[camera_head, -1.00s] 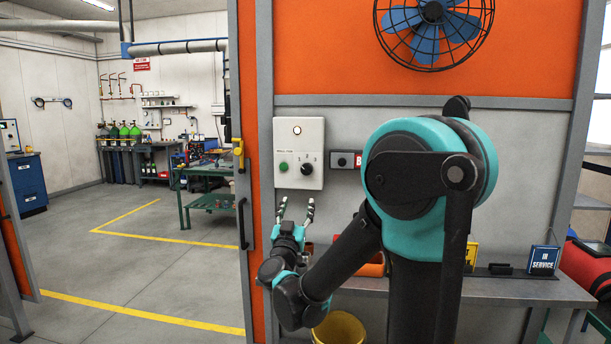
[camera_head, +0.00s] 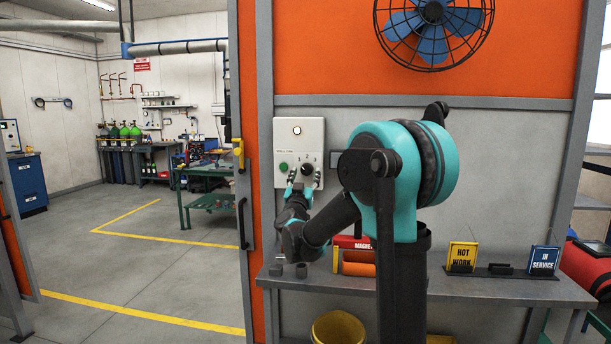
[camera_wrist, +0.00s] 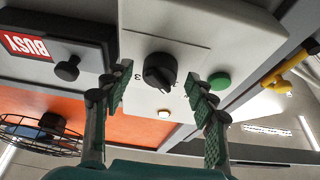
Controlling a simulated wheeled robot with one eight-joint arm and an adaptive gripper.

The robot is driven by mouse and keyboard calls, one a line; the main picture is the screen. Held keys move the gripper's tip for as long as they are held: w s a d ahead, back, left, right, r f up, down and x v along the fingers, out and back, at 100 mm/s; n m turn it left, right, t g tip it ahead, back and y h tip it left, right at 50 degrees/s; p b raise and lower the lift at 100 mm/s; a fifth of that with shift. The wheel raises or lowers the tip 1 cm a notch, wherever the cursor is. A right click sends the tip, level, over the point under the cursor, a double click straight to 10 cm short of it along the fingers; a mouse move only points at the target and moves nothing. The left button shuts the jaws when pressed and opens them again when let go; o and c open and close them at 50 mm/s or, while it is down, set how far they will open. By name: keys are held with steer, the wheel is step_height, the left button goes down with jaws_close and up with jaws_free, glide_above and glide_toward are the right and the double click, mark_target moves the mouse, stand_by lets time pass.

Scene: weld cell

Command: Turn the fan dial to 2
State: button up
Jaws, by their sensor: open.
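The white fan control box (camera_head: 311,133) is on the grey wall panel. It carries a black dial (camera_head: 307,169), a green button (camera_head: 283,166) and a lit lamp at its top. In the wrist view the black dial (camera_wrist: 159,71) shows between my fingers, with a "3" on the plate beside it; its other marks are partly hidden and its setting is unclear. My gripper (camera_head: 303,181) is open just below the dial. In the wrist view my gripper (camera_wrist: 160,92) has a finger on either side of the dial, with clear gaps. The blue-bladed fan (camera_head: 433,22) is above.
A shelf (camera_head: 520,291) runs below, with a "HOT WORK" sign (camera_head: 462,256), an "IN SERVICE" sign (camera_head: 543,260) and a red and orange item. A yellow bucket (camera_head: 338,328) stands under it. A "BUSY" sign box (camera_wrist: 55,58) is beside the control box. Open floor lies left.

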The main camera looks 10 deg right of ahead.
steer(key=shift+w+d+r, duration=0.1)
steer(key=shift+w, duration=0.1)
steer(key=c, duration=1.2)
steer(key=shift+o, duration=0.2)
